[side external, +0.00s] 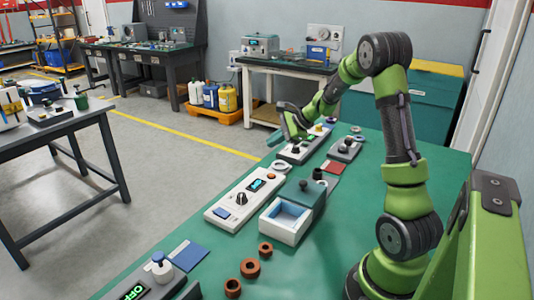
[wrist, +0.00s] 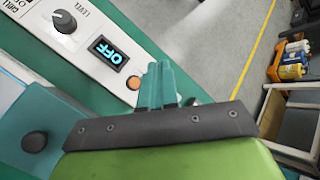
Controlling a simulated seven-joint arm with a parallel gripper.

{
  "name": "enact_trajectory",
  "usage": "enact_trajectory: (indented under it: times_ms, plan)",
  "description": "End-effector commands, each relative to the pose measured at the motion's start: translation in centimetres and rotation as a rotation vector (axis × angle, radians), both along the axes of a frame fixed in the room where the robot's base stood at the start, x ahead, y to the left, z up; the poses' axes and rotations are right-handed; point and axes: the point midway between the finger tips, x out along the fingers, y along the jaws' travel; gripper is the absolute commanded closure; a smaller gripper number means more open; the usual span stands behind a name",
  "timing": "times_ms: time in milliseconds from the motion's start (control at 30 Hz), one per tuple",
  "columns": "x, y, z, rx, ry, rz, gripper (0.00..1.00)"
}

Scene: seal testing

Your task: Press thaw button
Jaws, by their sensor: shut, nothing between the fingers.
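A white control panel (side external: 245,197) lies on the green bench. It carries a dark knob (wrist: 64,21) marked LEVEL, a display (wrist: 108,52) reading OFF, and a round orange button (wrist: 133,83) near its end. I cannot read a thaw label; CHILL shows at the picture's left edge in the wrist view. My gripper (wrist: 158,84) is shut and empty, its teal fingertips together. In the wrist view the tips appear just right of the orange button, without visible contact. In the side view my gripper (side external: 284,118) is beyond this panel, over the bench's far part.
A white box with a teal lid (side external: 312,194) and black lid knob (wrist: 34,141) stands beside the panel. Another panel (side external: 298,151) lies below my gripper. Copper-coloured rings (side external: 250,267) and a blue card (side external: 190,257) lie nearer the camera.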

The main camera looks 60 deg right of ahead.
Motion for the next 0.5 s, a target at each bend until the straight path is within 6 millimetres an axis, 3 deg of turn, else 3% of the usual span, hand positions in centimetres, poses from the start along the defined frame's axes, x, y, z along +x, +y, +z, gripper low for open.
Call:
enact_trajectory:
  times_ms: [267, 500]
  plan:
    - [0.0, 0.1, -0.6, 0.001, 0.002, 0.002, 1.0]
    - [-0.1, 0.1, -3.6, 0.002, 0.004, 0.002, 1.0]
